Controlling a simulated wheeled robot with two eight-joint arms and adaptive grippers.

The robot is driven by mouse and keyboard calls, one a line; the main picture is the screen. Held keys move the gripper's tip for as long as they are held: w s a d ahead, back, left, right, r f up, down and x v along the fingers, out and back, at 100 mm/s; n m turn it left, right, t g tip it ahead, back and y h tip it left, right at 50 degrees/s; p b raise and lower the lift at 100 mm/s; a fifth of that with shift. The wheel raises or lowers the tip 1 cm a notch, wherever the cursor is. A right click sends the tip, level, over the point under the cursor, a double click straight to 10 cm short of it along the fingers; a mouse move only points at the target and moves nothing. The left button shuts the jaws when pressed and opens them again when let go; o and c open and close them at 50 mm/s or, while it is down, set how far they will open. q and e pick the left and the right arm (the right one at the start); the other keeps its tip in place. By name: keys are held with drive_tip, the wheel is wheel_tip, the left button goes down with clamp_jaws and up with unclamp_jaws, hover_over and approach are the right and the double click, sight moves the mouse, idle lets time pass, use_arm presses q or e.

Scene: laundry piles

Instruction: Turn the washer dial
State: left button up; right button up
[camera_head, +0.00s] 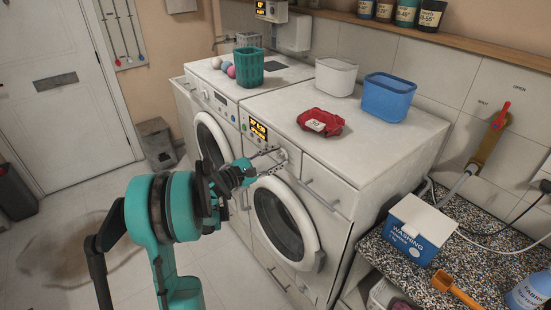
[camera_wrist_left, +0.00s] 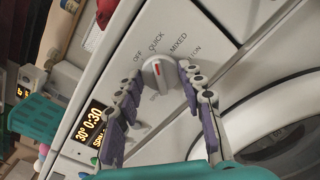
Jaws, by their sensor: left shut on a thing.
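The washer dial (camera_wrist_left: 149,76) is a white round knob with a red mark, on the front panel of the right-hand machine. Labels OFF, QUICK and MIXED ring it, and a further label is partly hidden by a finger. The red mark points roughly toward QUICK. The dial also shows small in the head view (camera_head: 281,157). My left gripper (camera_wrist_left: 160,75) has its purple-padded fingers on either side of the dial and is shut on it. In the head view my left gripper (camera_head: 270,158) reaches the panel from the left. My right gripper is not in view.
Beside the dial a display (camera_head: 258,130) glows yellow. A red cloth (camera_head: 312,118) with a label, a blue tub (camera_head: 388,98), a white tub (camera_head: 336,78) and a green basket (camera_head: 249,68) stand on top. The round door (camera_head: 283,222) is below the dial.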

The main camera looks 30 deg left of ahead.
use_arm(q)
drive_tip(key=o, duration=1.2)
drive_tip(key=shift+c, duration=0.2)
drive_tip(key=v, duration=1.2)
